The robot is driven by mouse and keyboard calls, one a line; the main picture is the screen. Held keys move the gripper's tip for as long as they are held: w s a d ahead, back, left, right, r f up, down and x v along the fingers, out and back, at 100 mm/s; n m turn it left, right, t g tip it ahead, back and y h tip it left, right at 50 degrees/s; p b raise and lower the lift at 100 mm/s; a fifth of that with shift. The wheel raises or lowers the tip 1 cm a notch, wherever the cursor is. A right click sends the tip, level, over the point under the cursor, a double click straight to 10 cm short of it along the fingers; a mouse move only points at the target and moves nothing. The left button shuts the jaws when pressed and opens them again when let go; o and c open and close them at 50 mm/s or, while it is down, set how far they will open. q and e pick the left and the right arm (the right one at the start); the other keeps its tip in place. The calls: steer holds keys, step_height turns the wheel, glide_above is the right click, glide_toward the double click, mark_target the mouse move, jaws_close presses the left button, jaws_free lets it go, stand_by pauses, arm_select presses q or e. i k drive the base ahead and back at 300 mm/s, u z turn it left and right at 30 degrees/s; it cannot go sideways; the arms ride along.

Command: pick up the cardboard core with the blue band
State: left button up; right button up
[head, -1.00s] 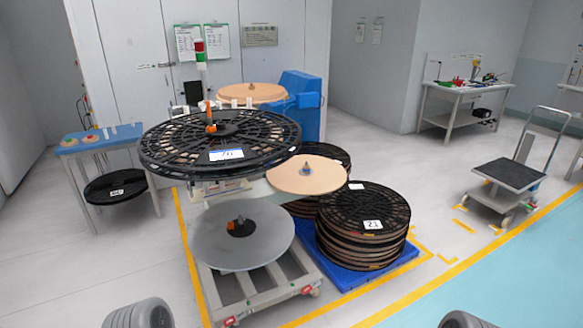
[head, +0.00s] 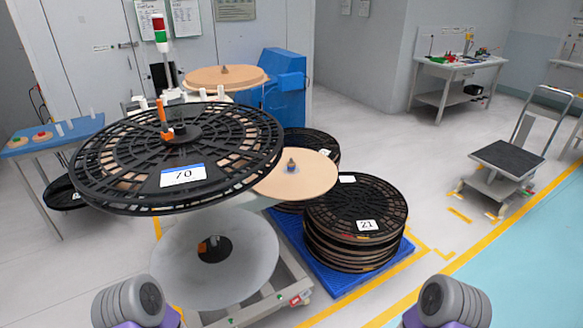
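A small core (head: 291,164) with a blue band low on it stands upright at the middle of a flat tan disc (head: 318,180). The disc is right of a large black slotted reel (head: 225,175) labelled 70, which overlaps its left edge in the picture. Grey ribbed parts of my two arms show at the bottom left and bottom right, well apart from the core. Neither gripper's fingers show.
A grey disc (head: 250,265) sits low below the black reel. Stacked reels (head: 355,205), one labelled 21, stand on a blue pallet (head: 340,280). A blue-topped table (head: 85,127) is at left, a trolley (head: 507,158) at right.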

mark_target(290, 168)
steer(key=z, duration=1.4)
steer(key=i, duration=2.55)
steer(key=u, duration=3.1)
